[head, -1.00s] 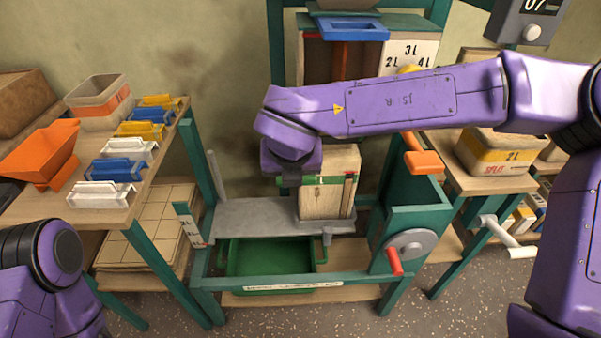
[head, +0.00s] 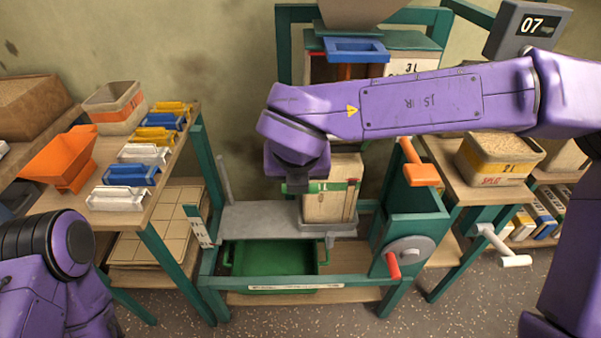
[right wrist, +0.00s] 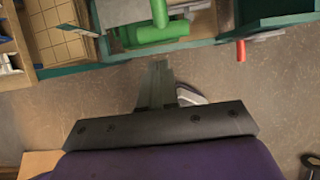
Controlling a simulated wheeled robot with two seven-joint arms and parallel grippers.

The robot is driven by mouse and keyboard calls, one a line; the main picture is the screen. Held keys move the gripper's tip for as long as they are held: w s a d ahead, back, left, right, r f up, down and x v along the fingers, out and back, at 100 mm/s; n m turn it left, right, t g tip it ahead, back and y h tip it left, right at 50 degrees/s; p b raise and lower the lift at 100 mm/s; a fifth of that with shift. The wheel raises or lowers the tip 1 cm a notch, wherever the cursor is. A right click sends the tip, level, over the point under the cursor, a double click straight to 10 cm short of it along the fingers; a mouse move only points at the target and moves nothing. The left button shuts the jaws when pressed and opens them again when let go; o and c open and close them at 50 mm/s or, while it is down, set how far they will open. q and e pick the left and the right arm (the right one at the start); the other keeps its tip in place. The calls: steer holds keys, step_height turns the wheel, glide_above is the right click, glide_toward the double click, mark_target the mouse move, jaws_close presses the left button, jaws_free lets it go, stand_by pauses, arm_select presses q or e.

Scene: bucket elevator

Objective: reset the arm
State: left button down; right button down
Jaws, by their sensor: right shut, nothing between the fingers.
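My right arm (head: 440,100) reaches across the head view from the right, its wrist over the middle of the teal-framed elevator stand. My right gripper (right wrist: 157,70) is shut and empty in the right wrist view, its fingers over bare floor in that picture. In the head view its fingers are hard to make out below the wrist. A wooden box (head: 325,207) with a green strip stands on the grey platform (head: 255,218), just right of the wrist. My left arm (head: 60,250) is at the lower left; its gripper is out of the picture.
A green tray (head: 270,258) sits below the platform. A red-handled crank (head: 393,265) and an orange lever (head: 420,175) are on the right side. A grain container (head: 500,155) stands right.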

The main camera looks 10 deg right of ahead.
steer(key=s+d+f+n+h, duration=0.15)
steer(key=d+f+n, duration=0.3)
steer(key=f, duration=0.45)
steer(key=s+d+f+n+h, duration=0.1)
steer(key=s+d+f+n, duration=0.25)
steer(key=f+n, duration=0.45)
steer(key=s+d+f+n+h, duration=0.2)
steer(key=d+f+n, duration=0.2)
steer(key=f, duration=0.7)
steer(key=s+d+f+n+y, duration=0.1)
steer(key=s+d+f+n, duration=0.3)
steer(key=s+n, duration=0.3)
steer(key=s+d+f+n+g+y, duration=0.1)
steer(key=s+d+f+n, duration=0.3)
steer(key=s+f+n, duration=0.2)
steer(key=s+n, duration=0.2)
steer(key=s, duration=0.2)
steer(key=shift+s+d+g+p, duration=0.3)
steer(key=shift+d+p, duration=0.05)
steer(key=shift+d, duration=0.05)
